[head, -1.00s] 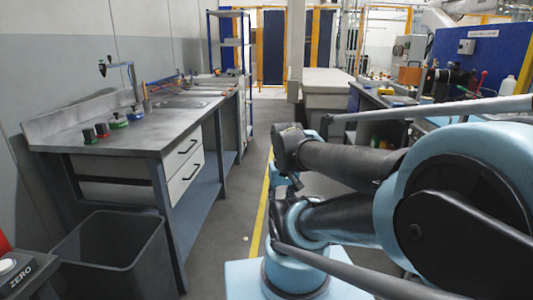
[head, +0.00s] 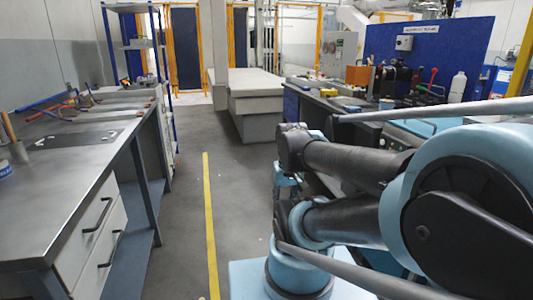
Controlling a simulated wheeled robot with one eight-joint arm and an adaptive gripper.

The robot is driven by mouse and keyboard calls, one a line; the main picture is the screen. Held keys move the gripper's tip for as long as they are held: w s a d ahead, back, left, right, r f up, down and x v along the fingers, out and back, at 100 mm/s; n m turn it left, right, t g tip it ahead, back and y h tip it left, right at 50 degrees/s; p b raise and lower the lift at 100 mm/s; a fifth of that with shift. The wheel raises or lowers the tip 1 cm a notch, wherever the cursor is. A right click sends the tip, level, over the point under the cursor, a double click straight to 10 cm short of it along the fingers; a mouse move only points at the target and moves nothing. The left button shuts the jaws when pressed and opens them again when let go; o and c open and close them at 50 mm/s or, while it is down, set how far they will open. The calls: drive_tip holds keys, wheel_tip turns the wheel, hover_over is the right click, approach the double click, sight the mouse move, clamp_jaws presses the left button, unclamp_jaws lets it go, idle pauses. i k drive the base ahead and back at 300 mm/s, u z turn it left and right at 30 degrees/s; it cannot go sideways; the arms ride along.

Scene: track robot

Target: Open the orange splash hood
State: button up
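A small orange box-like thing (head: 358,76) stands on the right-hand workbench, some way ahead and beyond my folded arm. It may be the orange splash hood, but it is too small to tell whether it is open or shut. My arm's blue and black links fill the right side of the head view. My gripper does not show clearly.
A grey workbench (head: 78,160) with drawers runs along the left. A pale block-like table (head: 245,92) stands ahead. A blue panel (head: 428,58) backs the right bench (head: 310,93). The floor aisle with a yellow line (head: 210,215) is clear.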

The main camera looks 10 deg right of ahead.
sight(359, 75)
drive_tip(key=z, duration=0.7)
drive_tip(key=i, duration=1.3)
drive_tip(key=z, duration=0.65)
